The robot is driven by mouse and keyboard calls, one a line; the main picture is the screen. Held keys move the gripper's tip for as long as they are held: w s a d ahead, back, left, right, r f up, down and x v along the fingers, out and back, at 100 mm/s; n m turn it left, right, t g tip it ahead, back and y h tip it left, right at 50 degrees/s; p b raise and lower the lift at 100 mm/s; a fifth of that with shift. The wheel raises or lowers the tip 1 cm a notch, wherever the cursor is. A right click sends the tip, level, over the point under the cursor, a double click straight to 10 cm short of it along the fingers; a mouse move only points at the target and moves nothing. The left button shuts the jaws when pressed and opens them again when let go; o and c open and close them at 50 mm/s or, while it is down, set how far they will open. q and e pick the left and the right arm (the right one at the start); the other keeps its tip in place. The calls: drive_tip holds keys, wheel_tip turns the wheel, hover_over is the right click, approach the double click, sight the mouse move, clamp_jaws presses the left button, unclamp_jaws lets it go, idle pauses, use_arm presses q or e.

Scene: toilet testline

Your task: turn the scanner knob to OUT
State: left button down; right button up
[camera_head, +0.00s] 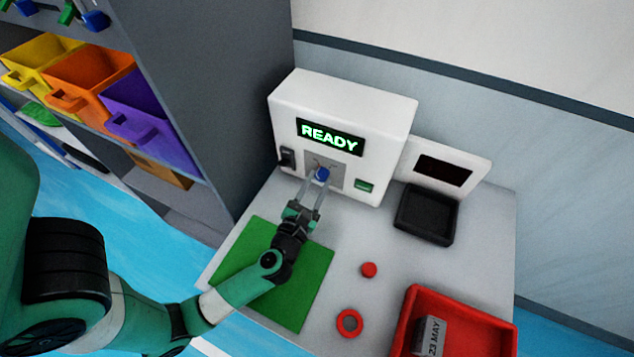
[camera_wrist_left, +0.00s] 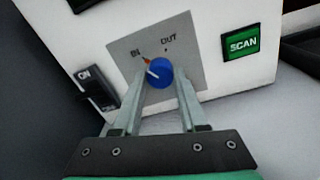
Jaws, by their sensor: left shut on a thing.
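The scanner (camera_head: 380,110) is a white box with a lit READY display (camera_head: 330,137). Its blue knob (camera_head: 322,174) sits on a grey plate on the front; in the left wrist view the blue knob (camera_wrist_left: 159,72) has a white pointer line toward the upper left, on the IN side, near an orange mark. The OUT label (camera_wrist_left: 168,40) is at the upper right of the plate. My left gripper (camera_head: 314,188) is shut on the knob, with a finger on each side of it (camera_wrist_left: 160,92). My right gripper is not in view.
An ON switch (camera_wrist_left: 96,88) is left of the knob and a green SCAN button (camera_wrist_left: 241,43) right of it. A green mat (camera_head: 305,290), red cap (camera_head: 369,269), red ring (camera_head: 349,322), black tray (camera_head: 426,214) and red bin (camera_head: 408,305) are on the table.

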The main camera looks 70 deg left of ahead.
use_arm(q)
drive_tip(key=m+p, duration=0.3)
drive_tip(key=shift+r, duration=0.2)
drive_tip(key=m+p, duration=0.2)
drive_tip(key=m, duration=0.1)
drive_tip(key=shift+m, duration=0.4)
drive_tip(key=m+p, duration=0.2)
drive_tip(key=m, duration=0.1)
drive_tip(key=shift+f+m, duration=0.1)
drive_tip(key=shift+m, duration=0.2)
drive_tip(key=m+p, duration=0.2)
drive_tip(key=m, duration=0.1)
drive_tip(key=shift+f+m, duration=0.15)
drive_tip(key=shift+m, duration=0.15)
drive_tip(key=shift+c, duration=2.2)
unclamp_jaws()
